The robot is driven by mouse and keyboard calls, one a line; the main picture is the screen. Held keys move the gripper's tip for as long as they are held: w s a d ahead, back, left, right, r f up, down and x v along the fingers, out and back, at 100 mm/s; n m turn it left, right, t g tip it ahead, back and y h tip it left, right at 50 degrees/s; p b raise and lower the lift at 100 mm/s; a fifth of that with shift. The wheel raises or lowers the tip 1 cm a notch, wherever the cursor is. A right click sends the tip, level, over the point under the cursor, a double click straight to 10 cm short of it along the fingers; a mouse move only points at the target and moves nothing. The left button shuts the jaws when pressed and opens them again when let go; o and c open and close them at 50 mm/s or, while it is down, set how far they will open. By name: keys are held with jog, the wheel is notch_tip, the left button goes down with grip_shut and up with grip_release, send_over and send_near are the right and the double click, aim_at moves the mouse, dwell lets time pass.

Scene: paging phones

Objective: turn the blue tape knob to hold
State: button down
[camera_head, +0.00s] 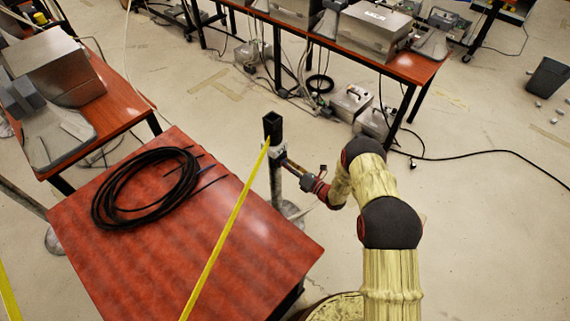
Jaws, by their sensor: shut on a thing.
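A grey upright post (276,184) with a black square box (272,126) on top stands just beyond the red table's right edge. My gripper (284,161) reaches in from the right and meets the post's side just below the black box. It is shut on a small part there, which I take to be the blue tape knob. The fingers hide that part, and no blue shows. The knob's marking and turn angle are too small to read.
A red table (255,253) at the front left holds a coil of black cable (146,187). A yellow strip (226,233) runs from the post across the table. Another red table (404,66) with metal cases stands behind. Open floor (480,220) lies right of my arm.

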jog(key=shift+m, duration=0.3)
jog(key=m+b, duration=0.2)
jog(key=m, duration=0.1)
jog(key=shift+f, duration=0.1)
jog(key=m+b, duration=0.3)
jog(key=m, duration=0.2)
jog(key=m+b, duration=0.1)
jog(key=m, duration=0.3)
jog(key=shift+m, duration=0.4)
jog(key=m+b, duration=0.1)
jog(key=m, duration=0.3)
jog(key=shift+m, duration=0.3)
jog(key=c, duration=1.6)
grip_release()
jog(key=shift+o, duration=0.2)
